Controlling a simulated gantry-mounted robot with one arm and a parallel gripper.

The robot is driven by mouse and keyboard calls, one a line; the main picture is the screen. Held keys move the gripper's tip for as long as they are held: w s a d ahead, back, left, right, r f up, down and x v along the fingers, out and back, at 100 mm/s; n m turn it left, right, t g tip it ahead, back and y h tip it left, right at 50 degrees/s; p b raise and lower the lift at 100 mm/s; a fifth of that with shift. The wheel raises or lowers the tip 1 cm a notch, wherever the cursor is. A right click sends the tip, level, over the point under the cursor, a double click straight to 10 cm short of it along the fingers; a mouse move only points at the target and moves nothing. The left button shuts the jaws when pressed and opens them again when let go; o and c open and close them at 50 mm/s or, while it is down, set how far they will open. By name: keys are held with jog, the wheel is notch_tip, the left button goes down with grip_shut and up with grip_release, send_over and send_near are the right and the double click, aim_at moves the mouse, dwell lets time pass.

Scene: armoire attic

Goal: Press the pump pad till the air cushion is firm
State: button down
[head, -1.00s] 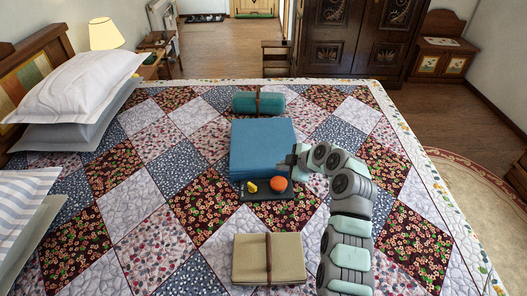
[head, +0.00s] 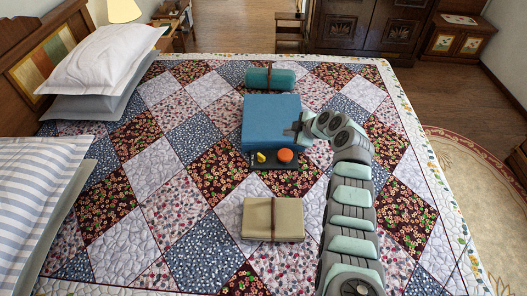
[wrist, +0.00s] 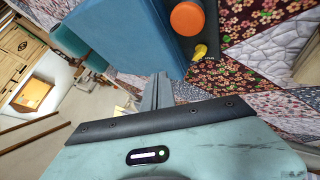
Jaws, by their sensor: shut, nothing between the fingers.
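The blue air cushion (head: 268,120) is a blocky shape on the quilted bed. The round orange pump pad (head: 285,155) sits on a dark base (head: 272,167) at the cushion's near side. A small yellow piece (head: 261,157) stands left of the pad. My gripper (head: 301,131) is beside the cushion's right edge, behind the pad in the picture and apart from it. In the wrist view, the shut, empty fingers (wrist: 163,82) show beside the cushion (wrist: 120,36). The pad (wrist: 187,18) and yellow piece (wrist: 200,51) are at the top of that view. Whether the cushion is firm cannot be told.
A teal roll (head: 270,79) lies behind the cushion. A strapped beige bundle (head: 255,219) lies on the near side. Pillows (head: 105,60) are at the left. The quilt (head: 165,220) between pillows and bundle is clear.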

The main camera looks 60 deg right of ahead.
jog(key=shift+s+d+f, duration=0.1)
dwell(0.3)
jog(key=b, duration=0.4)
send_over(284, 153)
jog(key=s, duration=0.2)
notch_tip(284, 153, down, 8)
jog(key=shift+w+r, duration=0.15)
jog(key=shift+r, duration=0.05)
jog(key=shift+f+b, duration=0.65)
jog(key=shift+b, duration=0.15)
jog(key=shift+f+b, duration=0.35)
jog(key=shift+b, duration=0.75)
dwell(0.6)
jog(key=shift+f+b, duration=1.05)
jog(key=shift+b, duration=0.4)
dwell(1.0)
jog(key=shift+r, duration=0.1)
dwell(0.3)
jog(key=shift+r, duration=1.3)
